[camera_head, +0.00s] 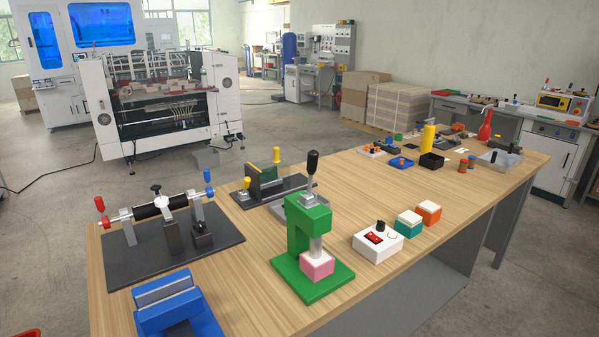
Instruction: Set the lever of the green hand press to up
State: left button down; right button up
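The green hand press (303,241) stands on the wooden table near its front middle, on a green base plate. Its lever (312,166) has a grey shaft and a black grip, and points steeply upward from the top of the press, leaning slightly right in the picture. The grey ram (316,246) comes down to a block with a white top and pink sides (317,266) on the base; I cannot tell whether they touch. Neither of my grippers is in view.
A black-based roller fixture (176,249) and a blue fixture (169,305) lie left of the press. A grey tray (301,214) and a dark clamp fixture (266,185) sit behind it. A white switch box (378,243) and two small boxes stand right. Bare wood lies front right.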

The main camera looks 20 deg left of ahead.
aim_at(313, 157)
jog(key=k+j, duration=0.3)
jog(key=j, duration=0.2)
jog(key=k+j+z, duration=0.1)
jog(key=k+j, duration=0.25)
jog(key=j, duration=0.15)
jog(key=k+j, duration=0.35)
jog(key=i+u, duration=0.1)
jog(key=u, duration=1.2)
jog(key=l+u, duration=0.8)
jog(key=k+l+u, duration=0.1)
jog(key=l+u, duration=0.15)
jog(key=l, duration=0.2)
jog(key=k+l+u, duration=0.15)
jog(key=l+u, duration=0.15)
jog(key=l, duration=0.15)
jog(key=k+l+u, duration=0.1)
jog(key=l, duration=0.35)
jog(key=k+l+u, duration=0.15)
jog(key=l, duration=0.25)
jog(key=k+l+u, duration=0.1)
jog(key=k+l, duration=0.25)
jog(key=k+l+u, duration=0.1)
jog(key=l, duration=0.35)
jog(key=k, duration=0.1)
